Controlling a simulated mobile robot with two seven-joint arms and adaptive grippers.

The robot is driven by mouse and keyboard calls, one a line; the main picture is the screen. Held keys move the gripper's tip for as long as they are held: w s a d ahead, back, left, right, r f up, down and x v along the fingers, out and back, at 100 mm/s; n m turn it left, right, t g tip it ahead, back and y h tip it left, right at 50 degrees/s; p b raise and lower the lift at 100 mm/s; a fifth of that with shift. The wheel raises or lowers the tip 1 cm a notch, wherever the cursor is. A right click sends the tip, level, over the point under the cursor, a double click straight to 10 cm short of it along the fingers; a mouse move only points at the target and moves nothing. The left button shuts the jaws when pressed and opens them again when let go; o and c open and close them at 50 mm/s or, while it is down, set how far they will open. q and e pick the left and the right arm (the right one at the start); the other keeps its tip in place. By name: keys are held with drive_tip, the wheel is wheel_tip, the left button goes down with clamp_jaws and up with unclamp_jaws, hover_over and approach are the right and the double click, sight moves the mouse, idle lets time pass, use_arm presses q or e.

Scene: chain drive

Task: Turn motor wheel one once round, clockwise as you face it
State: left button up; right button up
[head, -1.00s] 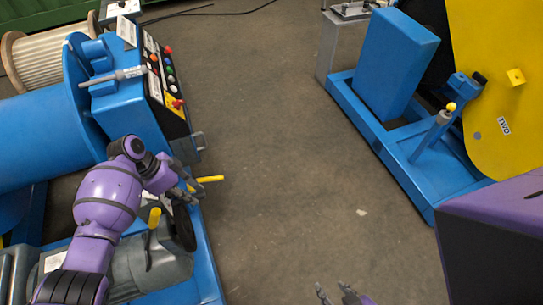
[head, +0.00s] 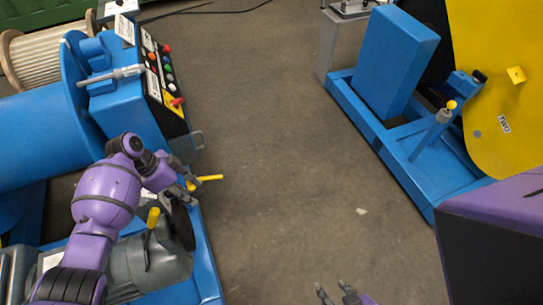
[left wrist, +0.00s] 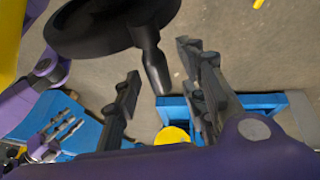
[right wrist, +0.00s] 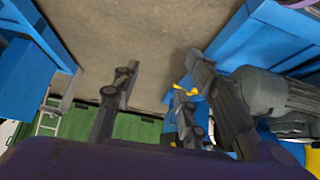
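The black motor wheel (head: 184,228) is on the grey motor (head: 150,265) at the lower left of the head view, partly hidden by my left arm. In the left wrist view the wheel (left wrist: 95,25) fills the top, and its black handle (left wrist: 153,65) points down between my fingers. My left gripper (head: 190,190) is at the wheel's upper edge; its fingers stand apart on either side of the handle, with gaps visible. Whether either finger touches it cannot be told. My right gripper (head: 334,290) is open and empty over the floor at the bottom.
Yellow-ended levers (head: 208,178) (head: 153,218) stand close to my left gripper. A blue control panel (head: 135,130) with coloured buttons is behind it. A second blue machine with a yellow disc (head: 505,100) marked TWO is at the right. The floor between is clear.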

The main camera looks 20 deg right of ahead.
use_arm(q)
drive_tip(key=shift+a+r, duration=0.1)
drive_tip(key=shift+r, duration=0.15)
drive_tip(key=v, duration=1.1)
drive_tip(key=shift+r, duration=0.2)
use_arm(e)
drive_tip(key=w, duration=0.3)
drive_tip(key=shift+a+r+t, duration=0.25)
drive_tip(key=shift+a+t, duration=0.05)
use_arm(q)
drive_tip(key=shift+w+a, duration=0.1)
drive_tip(key=shift+a, duration=0.05)
